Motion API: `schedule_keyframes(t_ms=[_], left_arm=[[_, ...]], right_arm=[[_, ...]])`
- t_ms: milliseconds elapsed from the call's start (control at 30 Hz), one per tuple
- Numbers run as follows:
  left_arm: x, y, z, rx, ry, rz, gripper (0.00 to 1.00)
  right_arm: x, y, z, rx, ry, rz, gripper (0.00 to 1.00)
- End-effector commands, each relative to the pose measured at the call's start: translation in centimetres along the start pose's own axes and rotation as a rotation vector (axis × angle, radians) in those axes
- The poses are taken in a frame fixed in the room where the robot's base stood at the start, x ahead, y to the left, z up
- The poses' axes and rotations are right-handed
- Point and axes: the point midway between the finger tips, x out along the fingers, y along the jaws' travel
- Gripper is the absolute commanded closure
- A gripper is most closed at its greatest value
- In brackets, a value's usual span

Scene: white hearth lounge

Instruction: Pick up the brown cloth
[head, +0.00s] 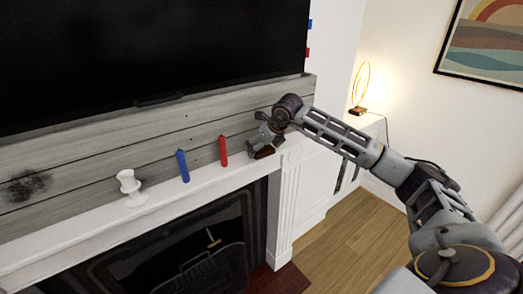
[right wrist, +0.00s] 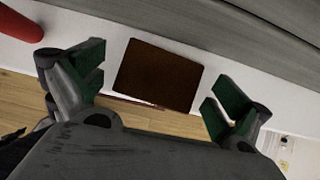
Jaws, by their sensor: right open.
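The brown cloth (right wrist: 158,75) shows in the right wrist view as a dark brown, flat, four-sided piece on the white mantel. In the head view a small dark brown part of it (head: 265,152) shows at the mantel's right end, partly hidden by my gripper. My right gripper (head: 262,140) is over it, its fingers apart. In the right wrist view the green-padded fingers of this gripper (right wrist: 157,88) stand on either side of the cloth, with gaps between pads and cloth. My left gripper is not in view.
A red candle (head: 223,151), a blue candle (head: 183,166) and a white candle holder (head: 130,187) stand left of my gripper on the mantel (head: 85,224). A grey plank wall (head: 90,152) rises behind, with a black screen (head: 150,50) above. A lit lamp (head: 360,90) stands farther right.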

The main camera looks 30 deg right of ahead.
Motion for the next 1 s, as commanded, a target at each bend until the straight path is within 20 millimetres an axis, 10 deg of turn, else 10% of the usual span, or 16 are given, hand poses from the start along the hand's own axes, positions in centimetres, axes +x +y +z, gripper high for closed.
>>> schedule_keyframes(t_ms=[500,833,1000], left_arm=[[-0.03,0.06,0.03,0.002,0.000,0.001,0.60],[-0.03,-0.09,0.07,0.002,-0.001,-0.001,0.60],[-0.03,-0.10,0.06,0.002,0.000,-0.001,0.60]], right_arm=[[0.28,-0.05,-0.03,0.001,0.000,-0.001,0.00],[0.27,-0.05,-0.02,0.001,0.000,-0.001,0.42],[0.25,-0.05,-0.01,0.001,-0.001,-0.001,0.43]])
